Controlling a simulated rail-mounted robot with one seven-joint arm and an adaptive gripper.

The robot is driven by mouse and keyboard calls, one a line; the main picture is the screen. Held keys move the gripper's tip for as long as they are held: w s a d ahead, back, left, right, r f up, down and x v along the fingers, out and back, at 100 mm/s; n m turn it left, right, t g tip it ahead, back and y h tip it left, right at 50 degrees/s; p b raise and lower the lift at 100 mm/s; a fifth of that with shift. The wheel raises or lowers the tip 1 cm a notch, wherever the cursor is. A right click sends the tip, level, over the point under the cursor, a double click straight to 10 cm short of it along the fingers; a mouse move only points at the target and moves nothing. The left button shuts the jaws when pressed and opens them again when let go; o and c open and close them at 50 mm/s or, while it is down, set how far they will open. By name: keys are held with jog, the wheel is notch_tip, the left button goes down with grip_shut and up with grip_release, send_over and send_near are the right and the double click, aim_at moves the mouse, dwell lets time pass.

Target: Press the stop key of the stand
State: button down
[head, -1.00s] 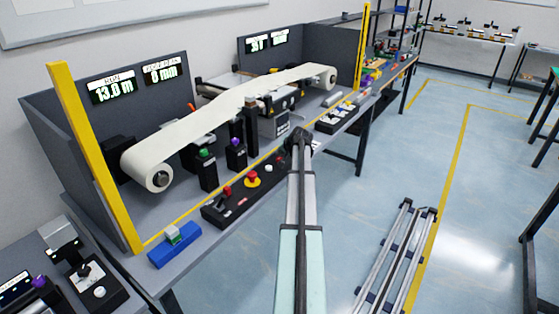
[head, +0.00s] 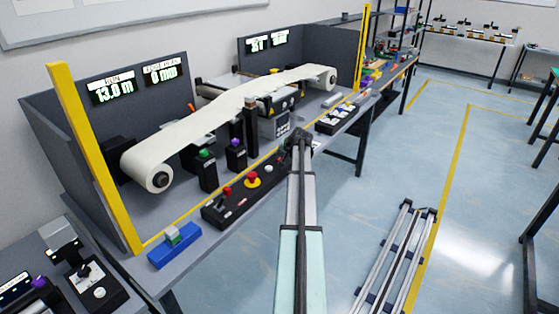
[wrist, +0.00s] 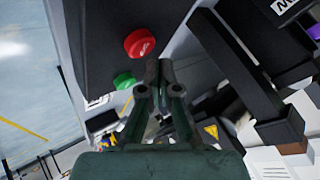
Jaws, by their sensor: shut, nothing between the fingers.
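In the wrist view a dark box carries a red round key (wrist: 139,43) with pale lettering too small to read, and a green key (wrist: 124,80) beside it. My gripper (wrist: 160,66) is shut and empty. Its fingertips appear just below and right of the red key in the picture; whether they touch the box cannot be told. In the head view my arm reaches toward the bench, and my gripper is hidden there. The two keys cannot be made out in the head view.
A white web (head: 215,112) runs between rollers on the bench. A black control panel (head: 237,203) with a red mushroom button (head: 253,177) stands at the front. A blue block (head: 174,252) and a yellow post (head: 95,160) are at left. Dark bars lie right of my gripper in the wrist view.

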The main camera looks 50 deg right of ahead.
jog(key=shift+f, duration=0.1)
jog(key=shift+f+b, duration=0.35)
jog(key=shift+b, duration=0.05)
jog(key=shift+f+b, duration=0.3)
jog(key=shift+f, duration=0.15)
dwell(1.0)
jog(key=shift+r, duration=0.9)
jog(key=shift+p, duration=0.3)
jog(key=shift+r+p, duration=0.9)
jog(key=shift+r, duration=1.6)
jog(key=shift+f, duration=0.1)
